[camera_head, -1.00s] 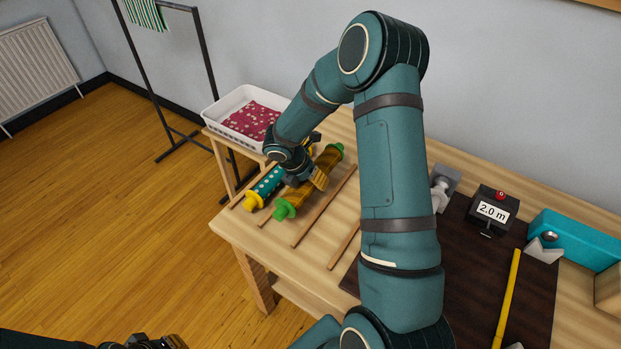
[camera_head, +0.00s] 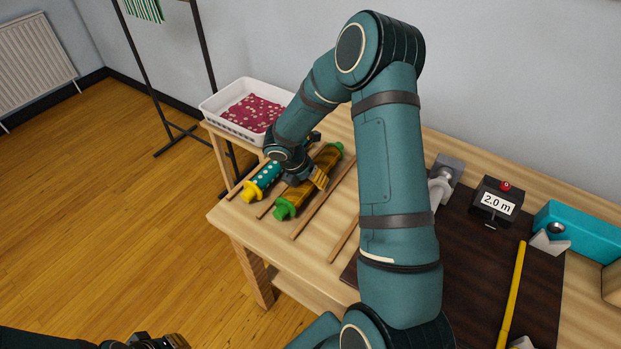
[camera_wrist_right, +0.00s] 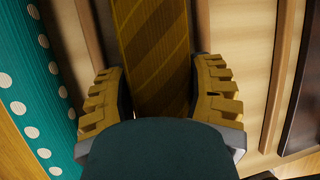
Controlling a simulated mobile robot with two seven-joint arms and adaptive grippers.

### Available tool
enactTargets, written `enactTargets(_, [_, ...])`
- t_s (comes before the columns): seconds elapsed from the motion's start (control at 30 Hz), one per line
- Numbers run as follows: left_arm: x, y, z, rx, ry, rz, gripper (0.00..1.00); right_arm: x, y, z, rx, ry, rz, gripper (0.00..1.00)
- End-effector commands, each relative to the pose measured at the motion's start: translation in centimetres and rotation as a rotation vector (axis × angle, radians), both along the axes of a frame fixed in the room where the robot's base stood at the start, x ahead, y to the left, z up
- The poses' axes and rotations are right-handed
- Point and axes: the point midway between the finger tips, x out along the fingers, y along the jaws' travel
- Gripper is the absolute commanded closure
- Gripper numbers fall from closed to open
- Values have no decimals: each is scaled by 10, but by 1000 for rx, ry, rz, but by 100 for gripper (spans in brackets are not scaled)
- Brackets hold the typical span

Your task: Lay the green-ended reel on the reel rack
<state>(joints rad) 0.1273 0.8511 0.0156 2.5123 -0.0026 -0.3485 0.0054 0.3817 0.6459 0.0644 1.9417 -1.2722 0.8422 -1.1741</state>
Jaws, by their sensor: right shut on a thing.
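The green-ended reel (camera_head: 300,195) has green flanges at both ends and gold striped fabric around it. It lies along the wooden strips of the reel rack (camera_head: 310,220) on the table's left part. My right gripper (camera_head: 308,180) is above it with its fingers shut on the reel's middle. In the right wrist view the striped fabric (camera_wrist_right: 150,45) runs between the two yellow fingers. From these views I cannot tell whether the reel rests fully on the strips. My left gripper (camera_head: 155,343) is at the bottom edge, mostly cut off.
A yellow-ended reel with teal dotted fabric (camera_head: 262,181) lies just left on the rack. A white basket (camera_head: 215,108) with red dotted cloth stands behind. A dark mat (camera_head: 470,285), a counter box (camera_head: 495,203) and a teal box (camera_head: 580,232) are to the right.

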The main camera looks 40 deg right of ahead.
Motion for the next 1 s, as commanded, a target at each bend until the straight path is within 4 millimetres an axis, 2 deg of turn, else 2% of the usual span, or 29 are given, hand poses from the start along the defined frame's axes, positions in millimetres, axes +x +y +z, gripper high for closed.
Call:
enactTargets(0.03, [0, 0, 0, 0, 0, 0, 100, 0, 0, 0, -1, 0, 0, 30])
enactTargets(0.1, [0, 0, 0, 0, 0, 0, 100, 0, 0, 0, -1, 0, 0, 7])
enactTargets(0.43, [0, 0, 0, 0, 0, 0, 100, 0, 0, 1, 0, 0, 0, 7])
enactTargets(0.57, [0, 0, 0, 0, 0, 0, 100, 1, 4, 10, -1, -2, 1, 7])
enactTargets(1.0, [0, 0, 0, 0, 0, 0, 100, 7, 39, 85, -1, -4, 2, 7])
